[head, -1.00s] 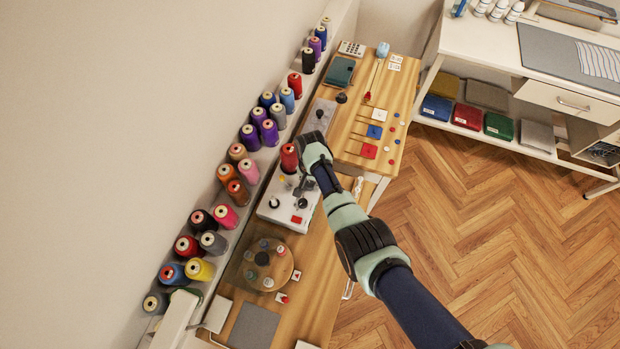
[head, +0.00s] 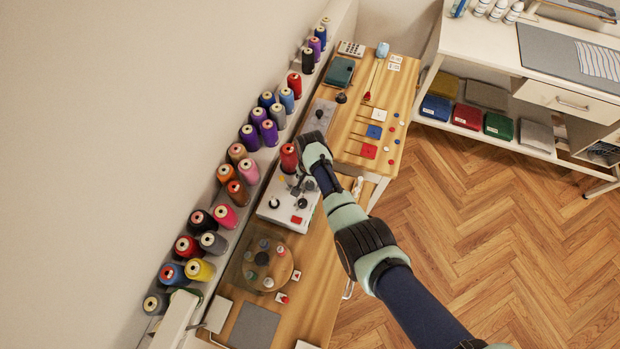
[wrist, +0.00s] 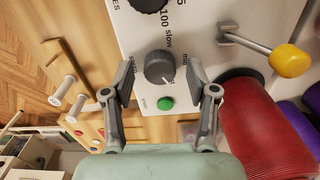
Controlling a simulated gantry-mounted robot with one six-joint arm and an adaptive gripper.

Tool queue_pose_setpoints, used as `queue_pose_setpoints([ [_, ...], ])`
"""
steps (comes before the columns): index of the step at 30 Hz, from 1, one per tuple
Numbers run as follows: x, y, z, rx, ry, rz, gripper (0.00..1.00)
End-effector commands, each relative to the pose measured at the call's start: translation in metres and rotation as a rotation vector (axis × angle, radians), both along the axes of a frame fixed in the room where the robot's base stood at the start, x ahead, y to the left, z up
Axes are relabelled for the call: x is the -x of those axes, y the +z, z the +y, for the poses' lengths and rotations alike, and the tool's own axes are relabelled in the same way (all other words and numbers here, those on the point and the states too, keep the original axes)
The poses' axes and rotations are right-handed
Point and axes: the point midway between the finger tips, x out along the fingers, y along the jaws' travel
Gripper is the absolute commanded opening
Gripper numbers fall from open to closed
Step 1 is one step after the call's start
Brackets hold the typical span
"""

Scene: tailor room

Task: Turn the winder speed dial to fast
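The winder (head: 270,214) is a pale grey box on the wooden bench in the head view; its panel (wrist: 205,50) fills the upper part of the wrist view. The dark round speed dial (wrist: 160,67) has a light pointer mark toward its lower right. The label "slow" stands above it and "mid" to its right; the lettering at its left is partly hidden by a finger. My gripper (wrist: 161,75) is open, with one finger on each side of the dial. Gaps show between fingers and dial. My gripper (head: 302,184) hangs over the winder in the head view.
A green button (wrist: 165,103) sits close below the dial. A yellow-knobbed lever (wrist: 290,61) and a red thread cone (wrist: 265,120) are at the right. Another dark knob (wrist: 148,3) is above. Several thread cones (head: 249,170) line the wall side.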

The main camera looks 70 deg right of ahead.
Motion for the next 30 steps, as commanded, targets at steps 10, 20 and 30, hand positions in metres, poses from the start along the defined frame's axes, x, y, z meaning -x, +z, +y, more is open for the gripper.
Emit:
queue_pose_setpoints([
  [10,0.0,0.026,0.0,0.003,0.0,-0.003,0.58],
  [20,0.0,0.104,0.0,0.002,0.0,-0.002,0.58],
  [30,0.0,0.12,0.0,0.0,0.0,0.0,0.58],
])
